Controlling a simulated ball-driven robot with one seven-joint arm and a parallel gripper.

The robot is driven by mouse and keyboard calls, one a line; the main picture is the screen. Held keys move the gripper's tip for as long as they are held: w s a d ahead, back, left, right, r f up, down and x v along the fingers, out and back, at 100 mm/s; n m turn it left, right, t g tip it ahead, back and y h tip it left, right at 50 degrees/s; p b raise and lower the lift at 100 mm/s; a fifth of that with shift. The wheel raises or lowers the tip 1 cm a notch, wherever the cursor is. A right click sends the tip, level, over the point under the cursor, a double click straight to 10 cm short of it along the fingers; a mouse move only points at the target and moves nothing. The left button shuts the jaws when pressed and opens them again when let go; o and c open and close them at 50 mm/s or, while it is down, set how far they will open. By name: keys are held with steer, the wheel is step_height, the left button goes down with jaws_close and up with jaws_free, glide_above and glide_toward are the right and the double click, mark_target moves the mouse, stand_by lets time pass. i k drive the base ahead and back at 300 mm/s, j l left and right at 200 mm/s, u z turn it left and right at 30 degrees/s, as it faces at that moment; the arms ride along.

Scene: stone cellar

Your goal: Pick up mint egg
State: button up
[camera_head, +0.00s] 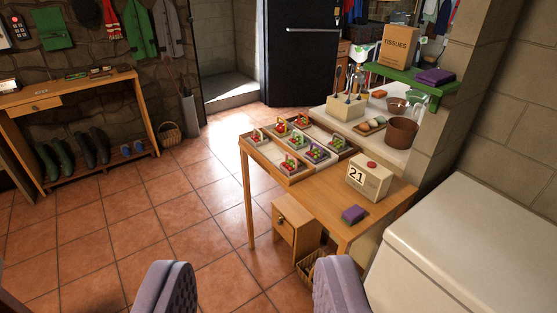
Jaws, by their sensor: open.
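A small wooden tray (362,132) on the pale counter behind that table holds a few small rounded things. One of them is a pale greenish one (381,120) that may be the mint egg, but it is too small to be sure. I make out no other mint egg.
The wooden table (335,198) bears several small planter-like boxes, a calendar block (369,178) and a purple block (353,214). A brown pot (401,134) stands right of the tray. A white chest (480,250) fills the lower right. Tiled floor (130,230) is clear at left.

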mark_target(381, 120)
steer(key=i+j+u, duration=0.2)
steer(key=i+u, duration=0.15)
steer(key=i, duration=0.35)
steer(key=i+u, duration=0.3)
steer(key=i, duration=0.4)
steer(key=i+u, duration=0.35)
steer(key=i, duration=0.35)
steer(key=i+z, duration=0.1)
steer(key=i, duration=2.1)
steer(key=i+z, duration=0.7)
steer(key=i, duration=0.15)
steer(key=i+j+z, duration=0.2)
steer(key=i+z, duration=0.2)
steer(key=i+l+z, duration=0.2)
steer(key=i+z, duration=0.3)
steer(key=i+l+z, duration=0.1)
steer(key=i+z, duration=0.4)
steer(key=i+j+z, duration=0.1)
steer(key=i+z, duration=0.25)
steer(key=z, duration=0.15)
steer(key=i+z, duration=0.15)
steer(key=i, duration=0.6)
steer(key=i+z, duration=0.2)
steer(key=i, duration=0.6)
steer(key=i+z, duration=0.8)
steer(key=z, duration=0.2)
steer(key=i+l+z, duration=0.35)
steer(key=l+z, duration=0.15)
steer(key=l, duration=0.15)
